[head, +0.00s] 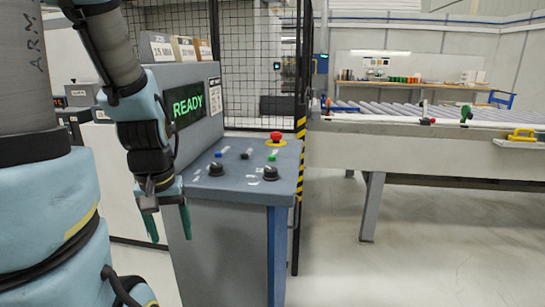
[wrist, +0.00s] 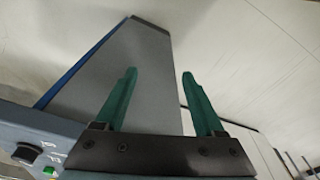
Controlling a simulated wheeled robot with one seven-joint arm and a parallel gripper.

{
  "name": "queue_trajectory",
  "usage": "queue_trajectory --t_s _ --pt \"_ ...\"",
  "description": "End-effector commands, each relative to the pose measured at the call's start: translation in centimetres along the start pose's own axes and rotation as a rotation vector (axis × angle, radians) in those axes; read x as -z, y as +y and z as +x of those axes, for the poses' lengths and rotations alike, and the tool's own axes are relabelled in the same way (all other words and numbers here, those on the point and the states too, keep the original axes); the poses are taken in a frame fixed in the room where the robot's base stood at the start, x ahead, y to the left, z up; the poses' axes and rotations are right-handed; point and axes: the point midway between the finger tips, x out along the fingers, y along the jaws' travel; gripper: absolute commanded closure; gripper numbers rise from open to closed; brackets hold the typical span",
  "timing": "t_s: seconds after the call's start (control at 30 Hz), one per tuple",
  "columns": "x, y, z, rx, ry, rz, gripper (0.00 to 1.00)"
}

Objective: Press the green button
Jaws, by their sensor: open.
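The green button (head: 272,156) is a small bright green cap on the sloped top of a grey control console (head: 245,180), near its right side in the head view. A small bright green spot, which looks like the button (wrist: 49,171), shows at the lower left edge of the wrist view. My gripper (head: 168,226) hangs at the console's left side, with its green fingers pointing down below the level of the panel top, away from the button. In the wrist view my gripper (wrist: 159,74) has its two fingers apart with nothing between them.
A red emergency button (head: 276,138) on a yellow base sits behind the green button. Black knobs (head: 216,169) and a blue button (head: 218,154) share the panel. A lit READY display (head: 188,105) stands at the back left. A roller conveyor (head: 420,112) is at right.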

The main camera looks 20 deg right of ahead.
Motion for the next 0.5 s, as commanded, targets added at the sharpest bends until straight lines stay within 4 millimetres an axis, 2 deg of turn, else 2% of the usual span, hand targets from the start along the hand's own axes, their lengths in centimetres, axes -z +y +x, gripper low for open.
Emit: queue_trajectory --t_s 0.07,0.5 --pt "0.00 0.00 0.00 0.000 0.000 0.000 0.39" --pt "0.00 0.00 0.00 0.000 0.000 0.000 0.89"
